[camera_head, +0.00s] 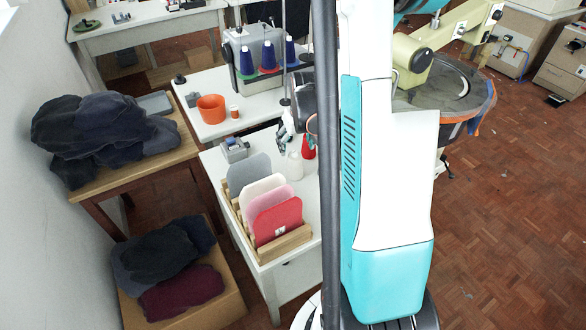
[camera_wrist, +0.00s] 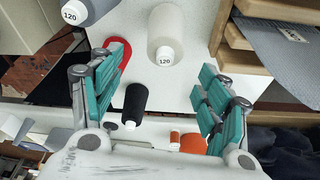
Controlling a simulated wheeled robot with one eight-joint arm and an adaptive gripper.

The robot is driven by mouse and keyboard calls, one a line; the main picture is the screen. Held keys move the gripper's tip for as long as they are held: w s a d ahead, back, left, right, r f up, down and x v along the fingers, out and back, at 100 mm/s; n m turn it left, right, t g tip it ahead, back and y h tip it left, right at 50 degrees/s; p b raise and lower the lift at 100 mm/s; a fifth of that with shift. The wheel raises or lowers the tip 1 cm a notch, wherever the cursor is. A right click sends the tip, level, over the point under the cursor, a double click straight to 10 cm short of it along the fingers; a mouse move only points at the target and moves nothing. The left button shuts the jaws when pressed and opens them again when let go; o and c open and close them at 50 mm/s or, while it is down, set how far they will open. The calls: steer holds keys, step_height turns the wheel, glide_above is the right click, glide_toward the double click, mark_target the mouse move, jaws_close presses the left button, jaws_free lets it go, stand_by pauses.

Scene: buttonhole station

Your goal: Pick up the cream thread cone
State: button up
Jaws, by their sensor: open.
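The cream thread cone (camera_wrist: 166,28) stands on the white table top in the wrist view, its pale cap marked 120. It also shows in the head view (camera_head: 295,166), left of my dark column. My gripper (camera_wrist: 158,76) is open and empty, its teal fingers spread to either side below the cone in the picture. I see no contact with the cone. A red cone (camera_wrist: 122,50) is partly hidden behind the left finger; it also shows beside the cream one in the head view (camera_head: 309,148).
A black cone (camera_wrist: 135,104) and a grey cone marked 120 (camera_wrist: 86,10) stand nearby. A wooden rack (camera_head: 286,246) holds coloured panels at the table's front. A small grey device (camera_head: 234,151) sits at its left edge. An orange bowl (camera_head: 211,108) is on the table behind.

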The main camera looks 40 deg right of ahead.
mark_target(294, 159)
steer(key=b+x, duration=0.1)
steer(key=x, duration=0.2)
steer(key=shift+f, duration=0.3)
steer(key=x, duration=0.1)
steer(key=b+x, duration=0.1)
steer(key=x, duration=0.1)
steer(key=b+x, duration=0.1)
steer(key=x, duration=0.1)
steer(key=shift+s+a+f, duration=0.2)
steer(key=shift+a, duration=0.05)
steer(key=shift+r, duration=0.1)
steer(key=c, duration=1.2)
